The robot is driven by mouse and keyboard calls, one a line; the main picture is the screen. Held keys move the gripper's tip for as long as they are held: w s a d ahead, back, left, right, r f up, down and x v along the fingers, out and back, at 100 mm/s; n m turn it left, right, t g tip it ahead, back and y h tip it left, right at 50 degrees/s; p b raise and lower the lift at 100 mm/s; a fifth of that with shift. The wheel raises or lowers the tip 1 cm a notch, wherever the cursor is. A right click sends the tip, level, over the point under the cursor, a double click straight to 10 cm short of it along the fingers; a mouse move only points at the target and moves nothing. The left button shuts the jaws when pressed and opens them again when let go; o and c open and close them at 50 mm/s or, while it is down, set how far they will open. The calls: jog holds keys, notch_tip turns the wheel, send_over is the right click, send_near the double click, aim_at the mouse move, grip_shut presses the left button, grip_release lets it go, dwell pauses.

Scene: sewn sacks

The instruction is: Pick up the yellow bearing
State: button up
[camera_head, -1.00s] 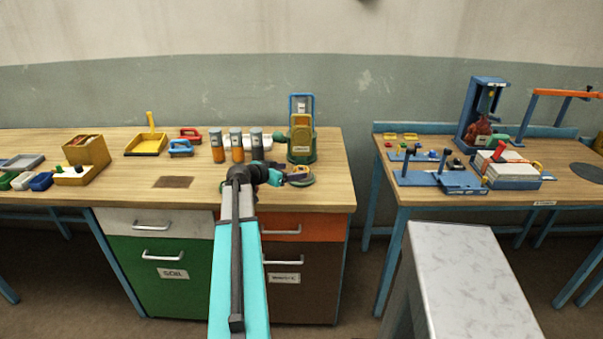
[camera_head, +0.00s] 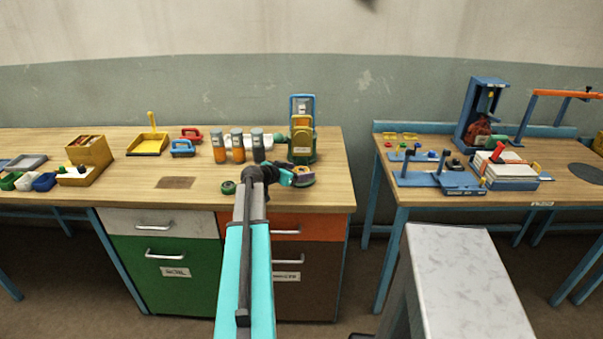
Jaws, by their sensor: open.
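My gripper (camera_head: 291,177) is open and low over the right front part of the wooden workbench (camera_head: 120,190). Its teal end is right at a small round yellow-orange and purple part (camera_head: 304,179), perhaps bearings, near the bench's right edge. The gripper partly covers this part, so I cannot tell whether they touch or which piece is the yellow bearing. A green ring with a dark middle (camera_head: 228,187) lies left of my arm's wrist.
A second table (camera_head: 420,200) stands right, across a gap.

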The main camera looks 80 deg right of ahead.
aim_at(298, 172)
jog(key=shift+c, duration=0.6)
jog(key=c, duration=1.4)
jog(key=shift+r, duration=0.2)
jog(key=shift+r+b, duration=0.85)
jog(key=shift+r, duration=0.6)
jog(key=s+a+b, duration=0.1)
jog(key=a, duration=0.3)
jog(key=s+a+b, duration=0.2)
jog(key=a, duration=0.2)
jog(key=s+a+r+b, duration=0.1)
jog(key=s+a+b, duration=0.1)
jog(key=a, duration=0.3)
jog(key=shift+s+a+r+b, duration=0.25)
jog(key=shift+a+b, duration=0.2)
jog(key=shift+b, duration=0.3)
jog(key=shift+s+a+r+b, duration=0.1)
jog(key=shift+s+a+b, duration=0.1)
jog(key=shift+a+b, duration=0.4)
jog(key=shift+d, duration=0.15)
